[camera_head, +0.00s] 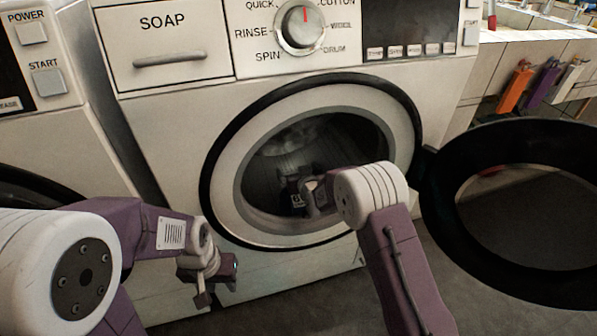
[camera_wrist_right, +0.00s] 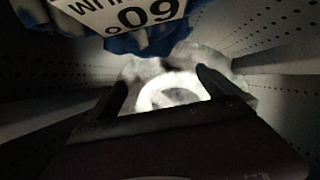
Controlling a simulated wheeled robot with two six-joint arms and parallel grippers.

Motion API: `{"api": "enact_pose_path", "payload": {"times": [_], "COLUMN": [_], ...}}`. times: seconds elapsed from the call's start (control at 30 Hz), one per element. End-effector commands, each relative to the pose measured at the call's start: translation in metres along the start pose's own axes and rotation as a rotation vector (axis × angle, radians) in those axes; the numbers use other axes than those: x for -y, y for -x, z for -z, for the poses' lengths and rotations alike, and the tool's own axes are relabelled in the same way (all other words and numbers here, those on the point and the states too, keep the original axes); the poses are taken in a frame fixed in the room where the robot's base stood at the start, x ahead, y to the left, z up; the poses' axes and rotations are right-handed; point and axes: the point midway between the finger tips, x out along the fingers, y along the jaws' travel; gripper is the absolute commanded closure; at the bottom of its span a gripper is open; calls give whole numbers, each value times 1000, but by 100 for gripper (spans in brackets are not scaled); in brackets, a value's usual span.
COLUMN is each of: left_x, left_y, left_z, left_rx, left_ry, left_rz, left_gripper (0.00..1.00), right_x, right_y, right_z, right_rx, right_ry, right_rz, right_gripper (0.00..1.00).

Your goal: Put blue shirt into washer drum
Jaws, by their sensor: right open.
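The washer drum (camera_head: 285,150) is the dark cavity behind the round opening of the middle washer. My right gripper (camera_head: 300,195) reaches through this opening into the drum. In the right wrist view its two dark fingers (camera_wrist_right: 162,84) stand apart, with nothing seen between them but the pale lit surface beyond. Blue cloth (camera_wrist_right: 152,40) with a white printed patch, seemingly the blue shirt, shows at the top of that view inside the perforated drum. Most of it is out of frame. My left gripper (camera_head: 220,280) hangs outside, in front of the washer's lower left; its jaw opening is unclear.
The round washer door (camera_head: 445,215) stands swung open to the right, beside my right arm. The opening's dark rim (camera_head: 212,165) surrounds that arm. Another washer (camera_head: 60,130) stands at the left. Orange and purple items (camera_head: 518,86) are at the far right.

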Motion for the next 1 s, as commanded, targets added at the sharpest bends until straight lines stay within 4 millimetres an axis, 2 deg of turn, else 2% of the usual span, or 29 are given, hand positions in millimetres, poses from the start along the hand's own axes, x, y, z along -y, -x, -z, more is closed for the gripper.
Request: {"api": "enact_pose_path", "payload": {"times": [0.2, 0.3, 0.43, 0.57, 1.0], "left_x": [-1, -1, -1, -1, -1], "left_y": [35, 46, 53, 54, 53], "left_z": [4, 5, 6, 6, 6], "left_rx": [0, 0, 0, 0, 0], "left_ry": [0, 0, 0, 0, 0], "left_rz": [0, 0, 0, 0, 0], "left_gripper": [64, 64, 64, 64, 64], "right_x": [0, 0, 0, 0, 0], "right_y": [46, 66, 83, 89, 88], "right_z": [8, 7, 4, 2, 1], "right_rx": [3, 3, 1, 0, -1], "right_ry": [2, 1, 0, 0, 0], "right_rz": [1, 1, 1, 1, 0], "right_gripper": [0, 0, 0, 0, 0]}}
